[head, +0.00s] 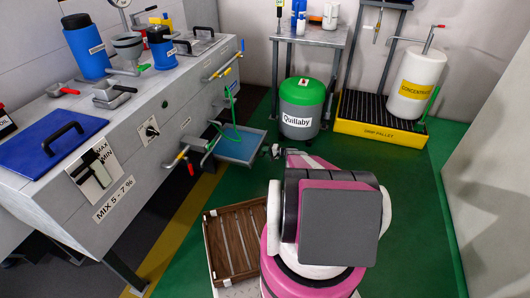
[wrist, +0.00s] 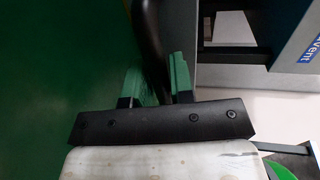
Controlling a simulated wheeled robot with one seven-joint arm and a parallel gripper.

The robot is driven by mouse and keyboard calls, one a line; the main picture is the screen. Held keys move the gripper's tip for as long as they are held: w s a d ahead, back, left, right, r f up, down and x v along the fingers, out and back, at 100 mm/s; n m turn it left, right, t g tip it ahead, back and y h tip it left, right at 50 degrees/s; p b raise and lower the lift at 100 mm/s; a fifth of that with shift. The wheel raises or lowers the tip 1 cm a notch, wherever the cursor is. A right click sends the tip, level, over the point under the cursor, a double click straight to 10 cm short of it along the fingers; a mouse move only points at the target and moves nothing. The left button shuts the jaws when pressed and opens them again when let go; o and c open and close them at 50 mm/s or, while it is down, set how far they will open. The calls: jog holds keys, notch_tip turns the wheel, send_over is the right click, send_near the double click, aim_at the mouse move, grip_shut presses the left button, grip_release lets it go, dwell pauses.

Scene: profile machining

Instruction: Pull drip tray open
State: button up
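The drip tray (head: 238,149) is a shallow grey tray with a blue inside, jutting out low from the front of the grey machine bench in the head view. My gripper (head: 274,151) is just right of the tray's outer end, low over the green floor. In the wrist view, the two green fingers of my gripper (wrist: 158,82) stand on either side of a curved black bar (wrist: 148,30). I cannot tell whether they press on it. The bar's lower end is hidden behind the gripper's black mount.
A green hose (head: 228,105) hangs down to the tray, beside red- and yellow-handled valves. A green-lidded drum (head: 302,107) and yellow drip pallet (head: 380,133) stand behind. Green floor at right is clear.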

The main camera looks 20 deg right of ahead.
jog(key=shift+o, duration=1.1)
jog(key=v, duration=1)
jog(key=shift+s+d, duration=0.2)
jog(key=shift+d, duration=0.1)
jog(key=shift+r, duration=0.1)
